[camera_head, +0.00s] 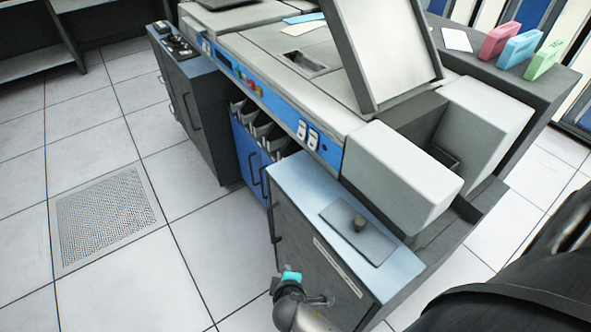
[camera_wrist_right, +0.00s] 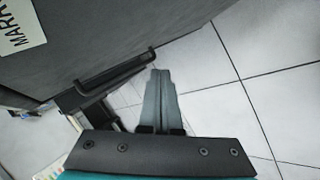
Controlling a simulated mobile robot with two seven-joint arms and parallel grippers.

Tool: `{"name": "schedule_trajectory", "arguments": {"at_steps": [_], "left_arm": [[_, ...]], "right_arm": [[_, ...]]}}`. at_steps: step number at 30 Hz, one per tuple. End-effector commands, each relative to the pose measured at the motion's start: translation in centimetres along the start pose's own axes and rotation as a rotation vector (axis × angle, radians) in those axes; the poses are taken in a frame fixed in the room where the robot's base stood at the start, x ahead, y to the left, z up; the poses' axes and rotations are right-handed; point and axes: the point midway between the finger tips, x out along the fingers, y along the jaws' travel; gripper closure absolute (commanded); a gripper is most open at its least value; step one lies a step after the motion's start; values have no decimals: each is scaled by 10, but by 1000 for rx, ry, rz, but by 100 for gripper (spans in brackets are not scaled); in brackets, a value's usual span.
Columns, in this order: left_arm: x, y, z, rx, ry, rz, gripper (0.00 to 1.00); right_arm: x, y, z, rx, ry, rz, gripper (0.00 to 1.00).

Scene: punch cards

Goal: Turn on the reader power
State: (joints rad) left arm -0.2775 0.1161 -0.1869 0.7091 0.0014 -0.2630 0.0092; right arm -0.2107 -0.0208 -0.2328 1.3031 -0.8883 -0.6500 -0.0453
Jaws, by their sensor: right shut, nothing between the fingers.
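The grey card machine (camera_head: 270,70) has a blue front panel (camera_head: 263,97) with coloured buttons (camera_head: 244,82). Two white rocker switches (camera_head: 307,134) sit near the panel's right end. I cannot tell which control is the reader power, or its state. My right gripper (camera_head: 276,284) is low in front of the dark cabinet at the machine's right end, below and apart from the switches. In the right wrist view its fingers (camera_wrist_right: 160,78) are shut and empty, pointing past a dark cabinet handle (camera_wrist_right: 115,72). My left gripper is not in view.
The dark cabinet (camera_head: 310,250) has a pale blue top with a knobbed plate (camera_head: 358,232). A blue cabinet (camera_head: 250,158) stands below the panel. Pink, blue and green boxes (camera_head: 520,48) stand at the back right. The tiled floor (camera_head: 120,150) at left is clear.

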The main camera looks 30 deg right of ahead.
Motion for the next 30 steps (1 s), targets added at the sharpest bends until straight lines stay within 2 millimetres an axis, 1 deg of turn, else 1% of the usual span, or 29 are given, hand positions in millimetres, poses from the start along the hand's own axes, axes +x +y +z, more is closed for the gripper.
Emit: {"name": "schedule_trajectory", "arguments": {"at_steps": [1,2,3,5,6,9,12,15,18,22,30], "left_arm": [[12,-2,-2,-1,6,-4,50],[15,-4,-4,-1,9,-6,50],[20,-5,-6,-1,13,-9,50],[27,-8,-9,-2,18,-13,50],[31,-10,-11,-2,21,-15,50],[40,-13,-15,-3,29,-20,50],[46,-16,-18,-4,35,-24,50],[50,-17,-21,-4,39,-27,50],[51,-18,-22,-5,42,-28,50],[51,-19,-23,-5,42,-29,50],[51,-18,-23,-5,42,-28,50]], "right_arm": [[2,22,-13,-19,8,79,100],[0,37,-20,-33,8,128,100],[-4,58,-28,-47,6,194,100],[-12,88,-39,-62,-1,293,100],[-19,108,-44,-69,-9,357,100],[-40,150,-53,-74,-35,502,100],[-60,182,-56,-66,-62,616,100],[-76,202,-57,-57,-84,694,100],[-86,214,-56,-52,-98,736,100],[-90,218,-56,-50,-104,752,100],[-89,218,-56,-51,-103,750,100]]}}
